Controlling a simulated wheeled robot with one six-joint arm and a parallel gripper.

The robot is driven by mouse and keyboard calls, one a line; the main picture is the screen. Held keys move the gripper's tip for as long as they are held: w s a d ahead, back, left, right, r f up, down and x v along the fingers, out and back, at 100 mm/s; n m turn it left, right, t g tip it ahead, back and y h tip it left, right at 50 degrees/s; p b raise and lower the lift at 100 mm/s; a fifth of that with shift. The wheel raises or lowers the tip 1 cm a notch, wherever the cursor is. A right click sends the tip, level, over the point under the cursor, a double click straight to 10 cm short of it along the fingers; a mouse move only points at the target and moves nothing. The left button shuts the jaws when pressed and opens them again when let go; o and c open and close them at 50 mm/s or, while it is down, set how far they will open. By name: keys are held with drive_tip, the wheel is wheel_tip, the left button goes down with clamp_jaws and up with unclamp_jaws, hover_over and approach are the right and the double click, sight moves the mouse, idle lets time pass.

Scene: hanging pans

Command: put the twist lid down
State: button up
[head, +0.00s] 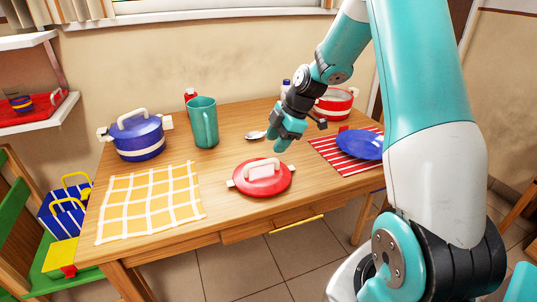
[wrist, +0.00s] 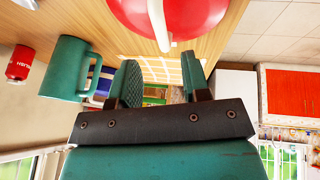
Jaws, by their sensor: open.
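The red twist lid (head: 256,187) has a white bar handle and pale side tabs. It lies flat on the wooden table, handle up, near the front edge. It also shows in the wrist view at the top (wrist: 200,18), partly cut off by the frame. My gripper (head: 283,143) is above the table, behind and slightly right of the lid, apart from it. In the wrist view, its two teal fingers (wrist: 161,80) are spread with nothing between them.
A blue pot (head: 138,142) and a teal mug (head: 203,127) stand at the left back. A yellow checked cloth (head: 150,205) lies left of the lid. A red pot (head: 334,105) and a blue plate (head: 360,144) on a striped cloth (head: 335,160) are at the right.

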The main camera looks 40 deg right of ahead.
drive_tip(key=s+a+r+m+g, duration=0.1)
drive_tip(key=s+a+r+m, duration=0.1)
drive_tip(key=s+a+r, duration=0.5)
drive_tip(key=s+a+r+m+g, duration=0.1)
drive_tip(key=s+a+r, duration=0.15)
drive_tip(key=a, duration=0.85)
drive_tip(key=s+a+r+m, duration=0.1)
drive_tip(key=s+a, duration=0.3)
drive_tip(key=s, duration=0.4)
drive_tip(key=s+a+r+m+g, duration=0.1)
drive_tip(key=s+a+m, duration=0.3)
drive_tip(key=s, duration=0.4)
drive_tip(key=shift+a+r, duration=0.45)
drive_tip(key=shift+a, duration=0.15)
drive_tip(key=shift+d, duration=0.1)
